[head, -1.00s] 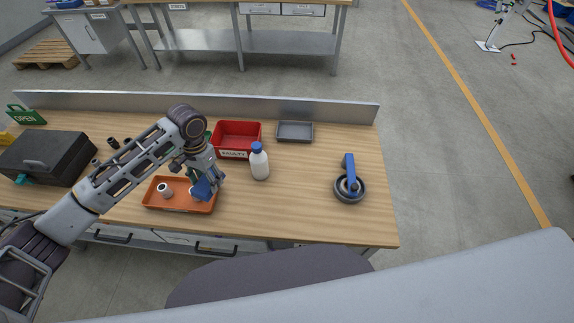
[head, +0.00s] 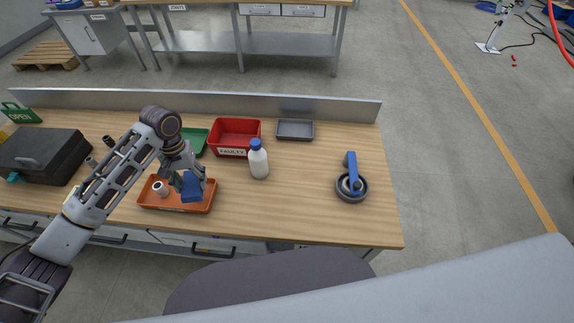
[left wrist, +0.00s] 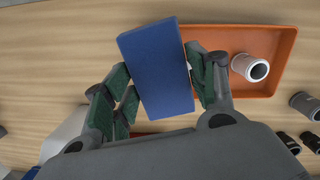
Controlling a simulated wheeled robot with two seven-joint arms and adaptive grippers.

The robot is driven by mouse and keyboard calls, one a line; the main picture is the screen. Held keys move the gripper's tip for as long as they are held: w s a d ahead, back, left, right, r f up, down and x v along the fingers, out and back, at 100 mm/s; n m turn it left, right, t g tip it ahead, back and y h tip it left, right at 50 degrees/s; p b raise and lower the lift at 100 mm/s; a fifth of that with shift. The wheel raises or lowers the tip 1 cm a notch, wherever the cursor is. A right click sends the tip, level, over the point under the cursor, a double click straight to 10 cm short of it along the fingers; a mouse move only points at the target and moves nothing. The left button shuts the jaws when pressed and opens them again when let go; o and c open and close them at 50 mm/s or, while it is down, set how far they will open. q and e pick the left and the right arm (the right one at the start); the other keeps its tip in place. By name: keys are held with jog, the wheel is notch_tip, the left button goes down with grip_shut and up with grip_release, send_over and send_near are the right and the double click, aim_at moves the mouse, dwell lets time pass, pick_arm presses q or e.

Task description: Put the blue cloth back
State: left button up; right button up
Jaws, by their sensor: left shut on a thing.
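The blue cloth (head: 192,188), a folded flat block, is between the fingers of my left gripper (left wrist: 160,84), which is shut on it. The cloth also shows in the left wrist view (left wrist: 156,62), with a green-padded finger on either side. In the head view, the gripper and cloth are over the right part of the orange tray (head: 176,207). I cannot tell whether the cloth touches the tray. In the left wrist view the cloth overlaps the tray's left side (left wrist: 284,38). My right gripper is not in view.
A pale pipe fitting (head: 160,188) lies in the orange tray. A white bottle (head: 259,162) stands to the right, near a red bin (head: 236,131) labelled FAULTY.

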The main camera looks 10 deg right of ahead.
pick_arm(q)
jog(key=shift+s+f, duration=0.5)
jog(key=shift+f, duration=0.3)
jog(key=shift+s+f, duration=0.1)
jog(key=shift+d, duration=0.1)
